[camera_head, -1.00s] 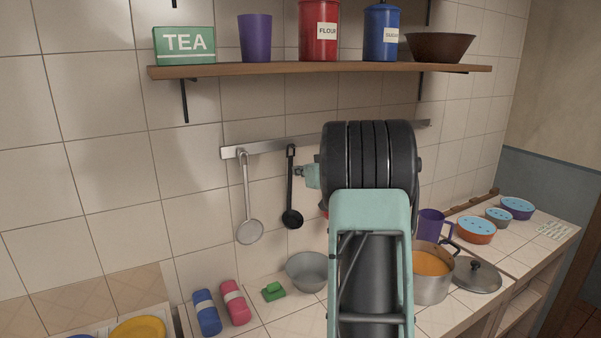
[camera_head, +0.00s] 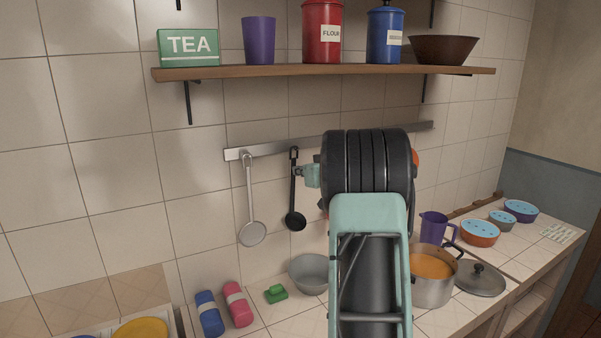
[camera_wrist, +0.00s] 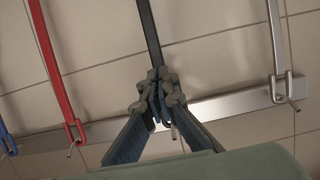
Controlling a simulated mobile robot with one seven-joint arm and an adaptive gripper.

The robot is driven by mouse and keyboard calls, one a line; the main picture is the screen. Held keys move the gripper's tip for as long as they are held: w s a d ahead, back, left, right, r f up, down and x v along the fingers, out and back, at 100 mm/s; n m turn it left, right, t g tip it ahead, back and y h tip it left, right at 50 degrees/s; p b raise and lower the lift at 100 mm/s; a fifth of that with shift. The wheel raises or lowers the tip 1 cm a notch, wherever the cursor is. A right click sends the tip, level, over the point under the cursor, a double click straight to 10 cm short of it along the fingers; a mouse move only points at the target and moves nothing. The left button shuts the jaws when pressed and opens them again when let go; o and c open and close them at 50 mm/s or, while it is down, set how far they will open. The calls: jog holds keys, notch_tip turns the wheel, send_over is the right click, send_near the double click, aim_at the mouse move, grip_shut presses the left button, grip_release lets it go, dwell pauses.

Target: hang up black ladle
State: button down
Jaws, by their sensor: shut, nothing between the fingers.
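The black ladle (camera_head: 295,200) hangs bowl down against the tiled wall, its top at the metal rail (camera_head: 270,147). In the wrist view its black handle (camera_wrist: 147,30) runs from the top edge to my fingertips. My gripper (camera_wrist: 158,88) is shut, its tips at the handle's hook end and overlapping it in the picture; I cannot tell whether they touch. A small hook (camera_wrist: 173,131) shows just below the fingers, by the rail (camera_wrist: 235,103). In the head view my gripper (camera_head: 299,171) is small beside the handle, with my arm covering the rail's middle.
A silver skimmer (camera_head: 251,233) hangs left of the ladle. In the wrist view a red handle (camera_wrist: 55,70) and a grey handle (camera_wrist: 275,40) hang on either side. A shelf (camera_head: 230,73) runs above. A grey bowl (camera_head: 308,274) and a pot (camera_head: 432,288) stand on the counter below.

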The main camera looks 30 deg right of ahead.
jog(key=shift+w, duration=1)
jog(key=shift+s, duration=1.55)
dwell(2.5)
jog(key=shift+s+a, duration=0.15)
jog(key=shift+s, duration=2.3)
